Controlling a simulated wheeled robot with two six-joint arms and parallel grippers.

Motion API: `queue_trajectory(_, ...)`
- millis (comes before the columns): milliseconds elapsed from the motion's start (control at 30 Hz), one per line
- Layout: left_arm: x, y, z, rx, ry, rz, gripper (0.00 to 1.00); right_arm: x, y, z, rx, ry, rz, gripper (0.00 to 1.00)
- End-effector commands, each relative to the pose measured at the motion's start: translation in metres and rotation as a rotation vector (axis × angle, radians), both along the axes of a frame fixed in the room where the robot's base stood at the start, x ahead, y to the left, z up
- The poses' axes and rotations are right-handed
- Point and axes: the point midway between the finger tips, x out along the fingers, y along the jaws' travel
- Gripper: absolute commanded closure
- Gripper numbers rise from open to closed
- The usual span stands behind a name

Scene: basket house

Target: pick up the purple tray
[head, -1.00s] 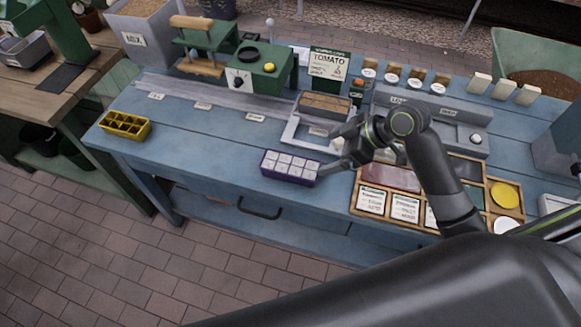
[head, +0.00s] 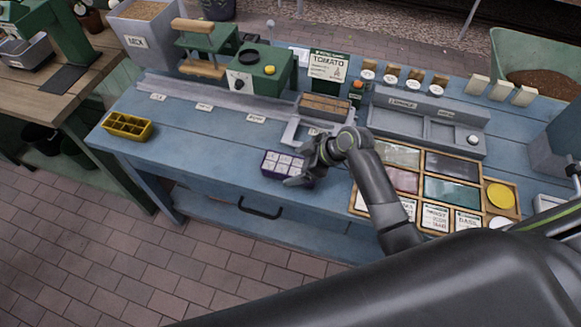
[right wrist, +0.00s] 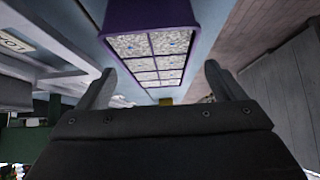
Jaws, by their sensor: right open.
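The purple tray (head: 283,163) sits on the blue workbench near its front edge, with several cells filled with pale speckled material. It also shows in the right wrist view (right wrist: 150,18), at the top, beyond the fingers. My right gripper (head: 300,172) is at the tray's right side in the head view and hides part of it. In the right wrist view the two fingers (right wrist: 158,85) stand wide apart with the tray's near part between and beyond them. I cannot tell whether they touch it. My left gripper is not in view.
A yellow tray (head: 127,125) stands at the bench's left end. A wooden tray (head: 325,107) in a grey frame lies just behind the purple tray. A wooden organizer (head: 422,180) with cards is at the right. The bench left of the purple tray is clear.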

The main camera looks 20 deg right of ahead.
Motion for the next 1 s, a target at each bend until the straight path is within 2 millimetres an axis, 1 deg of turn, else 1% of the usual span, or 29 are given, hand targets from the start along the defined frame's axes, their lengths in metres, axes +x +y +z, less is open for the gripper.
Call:
queue_trajectory(33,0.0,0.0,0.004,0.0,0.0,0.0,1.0,0.004,0.003,-0.002,0.002,0.002,-0.002,0.11)
queue_trajectory(100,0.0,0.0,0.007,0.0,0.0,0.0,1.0,0.008,0.006,-0.008,0.001,0.003,0.0,0.11)
queue_trajectory(300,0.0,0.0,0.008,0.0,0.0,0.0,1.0,0.014,0.016,-0.023,0.0,0.001,-0.001,0.11)
queue_trajectory(600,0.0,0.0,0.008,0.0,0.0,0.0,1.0,0.015,0.017,-0.025,0.0,0.0,-0.001,0.11)
queue_trajectory(1000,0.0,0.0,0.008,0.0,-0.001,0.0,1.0,0.015,0.017,-0.025,-0.001,0.0,-0.001,0.63)
